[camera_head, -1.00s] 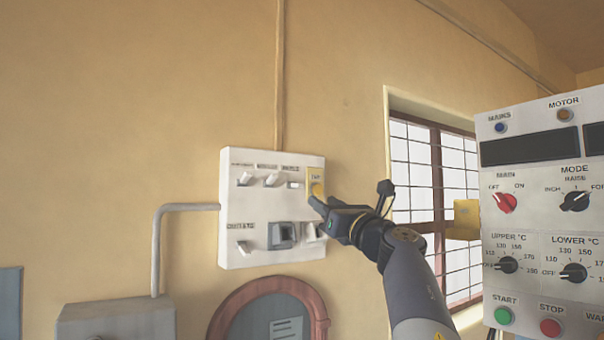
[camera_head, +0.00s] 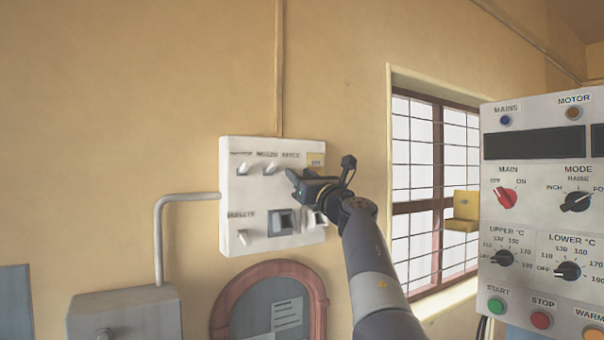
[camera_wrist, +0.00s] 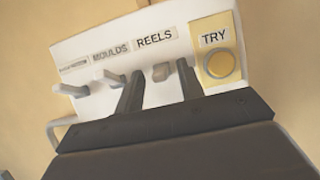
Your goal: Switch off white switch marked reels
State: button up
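The white switch panel (camera_head: 232,205) hangs on the wall. In the wrist view the label REELS (camera_wrist: 155,40) sits above a short switch lever (camera_wrist: 163,72), left of the yellow TRY plate with its round button (camera_wrist: 221,64). My gripper (camera_wrist: 158,85) is open and empty, with one fingertip to each side of the reels lever as seen from the wrist. I cannot tell whether a finger touches it. In the head view my gripper (camera_head: 293,179) is in front of the panel's upper right and hides the reels lever.
The MOULDS switch (camera_wrist: 110,77) and another lever (camera_wrist: 70,90) lie left of the reels lever. Below are a lower left switch (camera_head: 243,237) and a grey socket (camera_head: 281,222). A control box (camera_head: 530,200) with knobs stands at right.

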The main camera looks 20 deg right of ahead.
jog(key=shift+c, duration=0.3)
grip_shut()
jog(key=shift+f+b, duration=0.2)
jog(key=shift+b, duration=0.1)
jog(key=t+b, duration=0.1)
jog(key=b, duration=0.2)
jog(key=f+t+b, duration=0.1)
jog(key=b, duration=0.2)
jog(key=t+b, duration=0.2)
jog(key=b, duration=0.1)
jog(key=shift+w+f+y, duration=0.2)
jog(key=shift+w+y, duration=0.05)
jog(key=shift+y, duration=0.15)
jog(key=shift+b, duration=0.3)
